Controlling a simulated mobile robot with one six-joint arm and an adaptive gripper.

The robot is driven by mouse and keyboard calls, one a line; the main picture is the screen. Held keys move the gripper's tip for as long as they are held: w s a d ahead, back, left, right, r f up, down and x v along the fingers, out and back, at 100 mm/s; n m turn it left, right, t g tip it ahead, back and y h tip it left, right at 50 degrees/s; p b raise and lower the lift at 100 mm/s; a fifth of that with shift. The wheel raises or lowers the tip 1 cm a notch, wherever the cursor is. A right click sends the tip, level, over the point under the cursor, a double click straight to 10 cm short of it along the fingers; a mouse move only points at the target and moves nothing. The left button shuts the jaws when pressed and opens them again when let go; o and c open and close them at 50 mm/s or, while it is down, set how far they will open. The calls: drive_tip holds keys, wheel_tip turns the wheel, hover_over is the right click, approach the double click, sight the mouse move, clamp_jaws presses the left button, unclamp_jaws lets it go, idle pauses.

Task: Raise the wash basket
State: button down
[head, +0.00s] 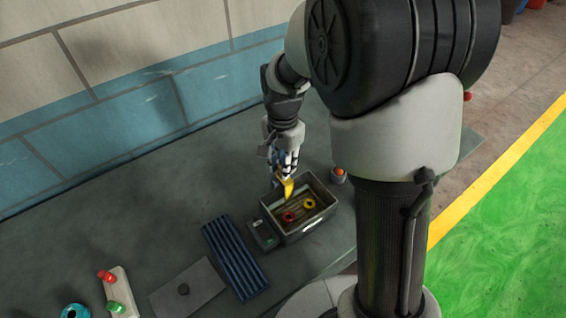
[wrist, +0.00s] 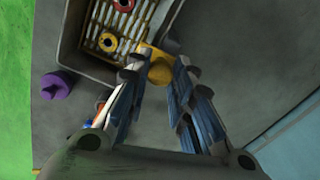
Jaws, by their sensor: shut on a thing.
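My gripper (head: 287,170) is shut on a yellow handle (head: 286,189) at the back left edge of an open grey bin. In the wrist view my gripper (wrist: 160,80) has its fingers on either side of the yellow handle (wrist: 160,68). The basket sits below the bin's rim. The fingers hide the join between handle and basket.
The grey bin (head: 317,226) stands on a dark bench (head: 160,200). A small box (head: 263,236) and a blue ribbed tray (head: 234,260) lie left of it. An orange-topped item (head: 338,174) stands right. A purple knob (wrist: 57,85) shows in the wrist view. A wall runs behind.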

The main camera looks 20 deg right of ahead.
wheel_tip(320, 180, up, 6)
drive_tip(key=p, duration=0.5)
drive_tip(key=shift+r, duration=0.15)
drive_tip(key=shift+w, duration=0.2)
drive_tip(key=c, duration=1.7)
unclamp_jaws()
drive_tip(key=shift+s, duration=0.15)
drive_tip(key=o, duration=0.3)
wheel_tip(320, 180, up, 12)
